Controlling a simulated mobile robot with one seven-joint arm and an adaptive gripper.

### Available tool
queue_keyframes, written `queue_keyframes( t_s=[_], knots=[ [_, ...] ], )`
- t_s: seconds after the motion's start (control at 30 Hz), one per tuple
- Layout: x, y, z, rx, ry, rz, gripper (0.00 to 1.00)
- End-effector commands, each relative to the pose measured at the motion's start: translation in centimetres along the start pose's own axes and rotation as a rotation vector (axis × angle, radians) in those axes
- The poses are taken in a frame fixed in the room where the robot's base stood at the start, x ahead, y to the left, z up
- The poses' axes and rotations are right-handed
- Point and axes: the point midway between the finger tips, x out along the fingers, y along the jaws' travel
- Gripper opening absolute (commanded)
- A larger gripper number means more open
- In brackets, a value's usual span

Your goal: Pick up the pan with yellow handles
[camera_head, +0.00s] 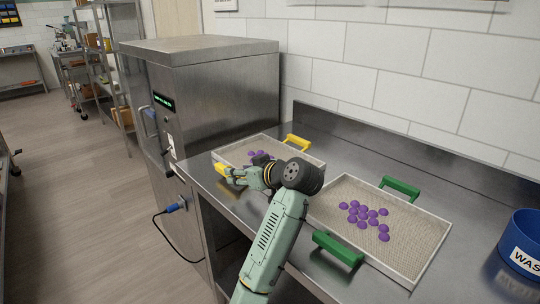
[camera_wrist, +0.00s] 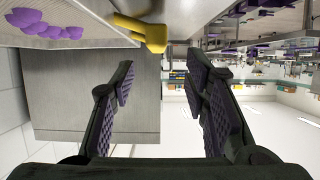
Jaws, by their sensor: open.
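The pan with yellow handles (camera_head: 238,149) is a shallow, light tray with purple gummies in it, on the steel counter beside the metal machine. Its far yellow handle (camera_head: 297,143) is clear; its near yellow handle (camera_head: 222,169) is partly covered by my gripper (camera_head: 238,174). In the wrist view my gripper (camera_wrist: 162,78) is open and empty, its two purple-padded fingers spread apart. The near yellow handle also shows there (camera_wrist: 142,32), at the top of the picture, beyond the fingertips and not between the pads. The pan's purple gummies (camera_wrist: 48,27) show at upper left.
A second pan with green handles (camera_head: 427,232) and purple gummies lies to the right on the counter. A blue waste bin (camera_head: 522,240) stands at the far right. The steel machine (camera_head: 215,85) stands left of the pans; the tiled wall is behind.

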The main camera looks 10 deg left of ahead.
Motion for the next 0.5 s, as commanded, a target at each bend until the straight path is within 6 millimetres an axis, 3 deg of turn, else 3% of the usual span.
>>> queue_keyframes(
  t_s=[0.1,0.37,0.5],
  knots=[
    [2.2,-0.1,0.1,-0.001,0.0,-0.003,0.42],
    [4.4,0.0,0.0,-0.001,0.001,0.0,0.42],
    [6.5,0.3,0.0,0.001,0.001,-0.002,0.42]
  ],
)
